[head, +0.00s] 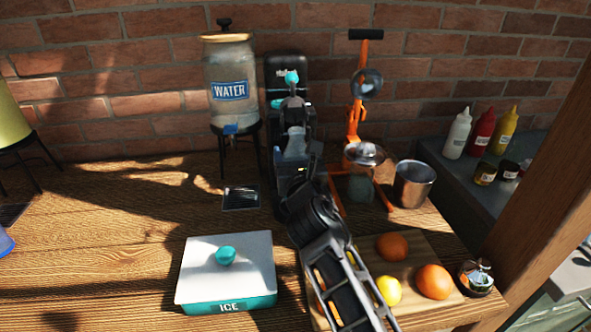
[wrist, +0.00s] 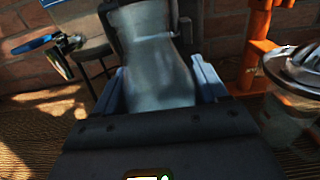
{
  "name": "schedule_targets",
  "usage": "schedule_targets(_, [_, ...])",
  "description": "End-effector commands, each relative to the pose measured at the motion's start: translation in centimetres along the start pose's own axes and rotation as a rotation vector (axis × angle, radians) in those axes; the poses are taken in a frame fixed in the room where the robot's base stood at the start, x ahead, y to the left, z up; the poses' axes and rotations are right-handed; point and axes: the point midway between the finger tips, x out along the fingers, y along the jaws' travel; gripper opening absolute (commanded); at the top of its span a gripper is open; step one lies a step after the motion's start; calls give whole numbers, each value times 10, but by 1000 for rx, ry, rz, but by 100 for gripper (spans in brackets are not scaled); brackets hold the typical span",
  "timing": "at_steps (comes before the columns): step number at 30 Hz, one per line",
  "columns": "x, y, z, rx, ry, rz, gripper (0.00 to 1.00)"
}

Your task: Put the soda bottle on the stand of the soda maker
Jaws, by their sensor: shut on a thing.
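The soda bottle (head: 296,143) is a clear, pale bottle standing upright at the soda maker. It also shows in the wrist view (wrist: 153,60). The soda maker (head: 287,70) is a black machine with teal parts, against the brick wall. My gripper (wrist: 160,85) has its two blue-grey fingers on either side of the bottle and is shut on it. In the head view my arm comes from the lower right, and my wrist hides the bottle's lower part and the stand. I cannot tell whether the bottle's base touches the stand.
A water dispenser (head: 231,85) stands left of the soda maker. An orange citrus press (head: 357,115) and a metal cup (head: 413,184) stand close on the right. A white ice box (head: 226,270) and a cutting board (head: 420,252) with fruit are nearer. The table's left part is mostly clear.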

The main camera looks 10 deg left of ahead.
Motion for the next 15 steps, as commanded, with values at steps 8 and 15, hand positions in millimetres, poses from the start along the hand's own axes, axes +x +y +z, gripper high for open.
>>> schedule_targets(8, [1,2,-23,1,-1,2,22])
schedule_targets(15, [1,1,-37,2,-3,0,22])
